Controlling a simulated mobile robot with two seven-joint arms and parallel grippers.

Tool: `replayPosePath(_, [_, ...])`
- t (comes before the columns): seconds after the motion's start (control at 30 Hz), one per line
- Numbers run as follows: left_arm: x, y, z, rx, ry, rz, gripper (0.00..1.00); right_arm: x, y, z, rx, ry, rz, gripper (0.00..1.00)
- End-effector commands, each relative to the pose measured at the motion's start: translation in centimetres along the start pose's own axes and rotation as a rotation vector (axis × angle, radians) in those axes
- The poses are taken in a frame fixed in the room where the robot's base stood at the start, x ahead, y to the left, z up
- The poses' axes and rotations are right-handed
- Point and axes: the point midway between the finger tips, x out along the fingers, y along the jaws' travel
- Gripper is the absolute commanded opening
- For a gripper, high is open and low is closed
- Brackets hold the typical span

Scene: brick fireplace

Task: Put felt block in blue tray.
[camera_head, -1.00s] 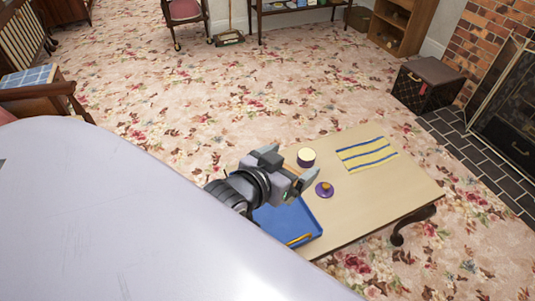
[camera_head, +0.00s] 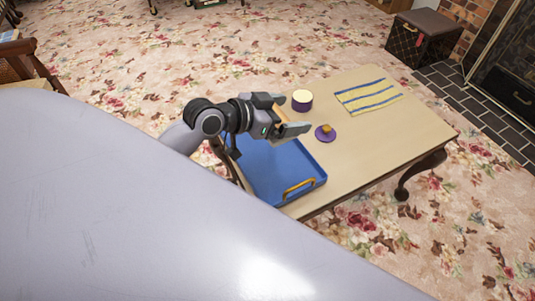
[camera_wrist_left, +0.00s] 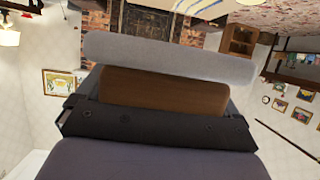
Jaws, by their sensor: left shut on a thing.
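My left gripper (camera_head: 288,115) is shut on the felt block, which has a brown wooden body and a grey felt layer in the left wrist view (camera_wrist_left: 165,92). In the head view only a small tan part of the block shows between the fingers. The blue tray (camera_head: 270,172) lies on the low table, with a yellow handle on its near side. The gripper overlaps the tray's far edge in the head view; its height above the table is hard to tell. The tray's visible floor is bare. My right gripper is not in view.
The wooden table (camera_head: 385,150) also holds a purple pot with a cream top (camera_head: 302,101), a purple saucer (camera_head: 325,136) with a small orange thing, and a striped cloth (camera_head: 368,96). The pot and saucer are close to the gripper. The table's right part is clear.

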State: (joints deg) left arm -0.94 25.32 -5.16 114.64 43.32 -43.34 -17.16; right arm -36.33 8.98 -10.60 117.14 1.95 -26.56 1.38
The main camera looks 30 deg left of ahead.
Motion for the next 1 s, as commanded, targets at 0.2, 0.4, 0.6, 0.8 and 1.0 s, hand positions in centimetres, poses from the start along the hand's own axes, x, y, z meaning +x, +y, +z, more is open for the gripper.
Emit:
replayPosePath(0.2, [1.5, -0.1, 3.7, -0.005, -0.003, 0.004, 0.64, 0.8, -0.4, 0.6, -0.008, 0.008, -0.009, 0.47])
replayPosePath(0.4, [3.7, -0.1, 8.9, -0.005, -0.003, 0.004, 0.64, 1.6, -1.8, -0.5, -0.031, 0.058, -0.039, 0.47])
replayPosePath(0.6, [5.5, -0.1, 13.2, -0.003, -0.002, 0.003, 0.64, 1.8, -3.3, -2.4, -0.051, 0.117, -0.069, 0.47])
replayPosePath(0.8, [6.2, -0.1, 14.7, -0.001, 0.000, 0.004, 0.64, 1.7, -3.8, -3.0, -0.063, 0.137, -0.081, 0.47])
replayPosePath(1.0, [7.3, -0.1, 17.5, -0.002, -0.001, 0.003, 0.64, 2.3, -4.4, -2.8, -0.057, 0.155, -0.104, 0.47])
